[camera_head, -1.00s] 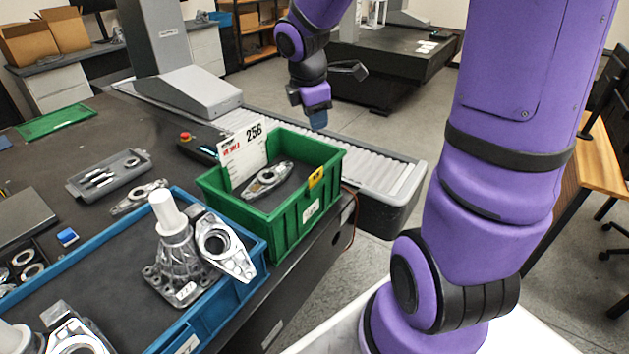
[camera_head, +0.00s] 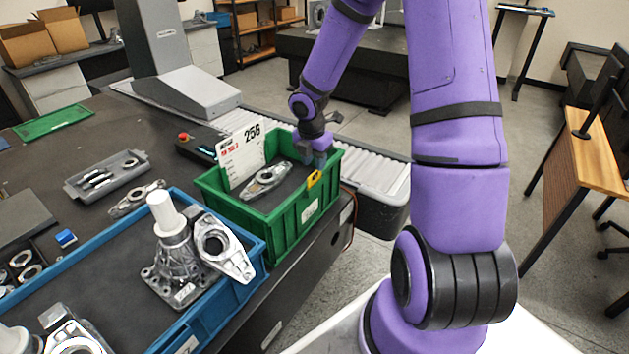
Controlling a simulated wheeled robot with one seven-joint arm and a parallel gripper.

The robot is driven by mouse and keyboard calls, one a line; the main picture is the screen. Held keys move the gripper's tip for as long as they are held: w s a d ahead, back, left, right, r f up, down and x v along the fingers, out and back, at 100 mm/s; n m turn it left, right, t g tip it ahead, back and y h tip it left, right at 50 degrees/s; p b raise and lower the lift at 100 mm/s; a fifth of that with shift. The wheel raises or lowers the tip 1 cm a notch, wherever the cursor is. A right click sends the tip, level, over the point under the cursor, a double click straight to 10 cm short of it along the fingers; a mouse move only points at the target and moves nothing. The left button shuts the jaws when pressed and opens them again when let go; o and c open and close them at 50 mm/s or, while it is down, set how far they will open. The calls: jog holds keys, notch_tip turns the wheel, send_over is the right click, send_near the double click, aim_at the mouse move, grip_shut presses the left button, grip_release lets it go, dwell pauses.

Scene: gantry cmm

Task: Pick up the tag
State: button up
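A white card tag (camera_head: 240,157) with "256" and red print stands upright at the back left of the green bin (camera_head: 284,228). My gripper (camera_head: 317,158) points down at the bin's far right corner, right of the white card and just behind the yellow tag. Whether it touches the bin cannot be told. The fingers are small and partly hidden, so their opening is unclear. A metal lever part (camera_head: 267,181) lies inside the bin.
A blue tray (camera_head: 247,287) with metal castings stands left of the green bin on the dark table. A grey tray (camera_head: 107,174) and a roller conveyor (camera_head: 378,176) lie behind. A red-buttoned control box (camera_head: 196,148) is close to the bin's back left.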

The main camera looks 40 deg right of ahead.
aim_at(314, 174)
jog(key=shift+w+d+f, duration=0.15)
jog(key=shift+w+f, duration=0.05)
jog(key=shift+f, duration=1.25)
jog(key=shift+w+d+f, duration=0.1)
jog(key=shift+w+f, duration=0.05)
jog(key=shift+f, duration=1.25)
grip_shut()
